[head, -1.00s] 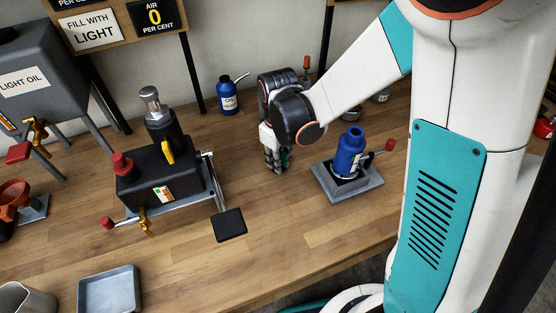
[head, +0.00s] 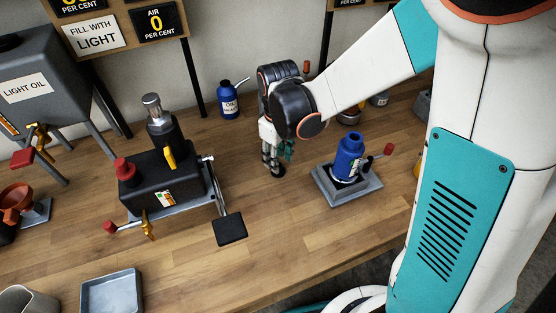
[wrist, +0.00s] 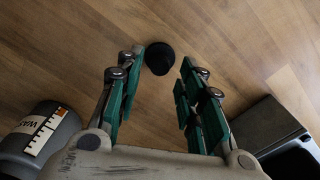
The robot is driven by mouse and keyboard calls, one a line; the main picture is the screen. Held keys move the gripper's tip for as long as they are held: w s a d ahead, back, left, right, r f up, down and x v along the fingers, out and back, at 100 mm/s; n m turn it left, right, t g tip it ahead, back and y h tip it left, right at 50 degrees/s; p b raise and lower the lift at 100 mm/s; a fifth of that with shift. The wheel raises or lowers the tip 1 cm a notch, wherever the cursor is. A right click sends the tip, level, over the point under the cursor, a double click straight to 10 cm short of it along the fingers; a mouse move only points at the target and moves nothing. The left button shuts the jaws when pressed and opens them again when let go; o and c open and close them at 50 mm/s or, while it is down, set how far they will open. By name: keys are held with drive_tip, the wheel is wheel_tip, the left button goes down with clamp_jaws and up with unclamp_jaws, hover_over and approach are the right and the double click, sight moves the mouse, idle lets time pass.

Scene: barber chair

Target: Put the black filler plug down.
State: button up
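The black filler plug (head: 278,171) stands on the wooden bench just below my gripper's fingertips. In the wrist view the plug (wrist: 160,60) is a small dark round piece between and slightly beyond the finger ends. My gripper (head: 276,155) points down at the bench. In the wrist view my gripper (wrist: 162,68) has its green-padded fingers spread apart, with no visible grip on the plug. The left finger's tip is close to the plug; I cannot tell if it touches.
A black pump unit (head: 150,182) with a pedal (head: 230,229) is on the left. A blue oil can (head: 229,104) stands behind.

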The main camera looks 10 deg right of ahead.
wheel_tip(320, 180, up, 9)
drive_tip(key=p, duration=0.2)
drive_tip(key=s+d+r+m+t, duration=0.7)
drive_tip(key=s+d+r, duration=0.3)
drive_tip(key=s, duration=0.3)
drive_tip(key=shift+s+r+m, duration=0.2)
drive_tip(key=shift+r+m, duration=0.1)
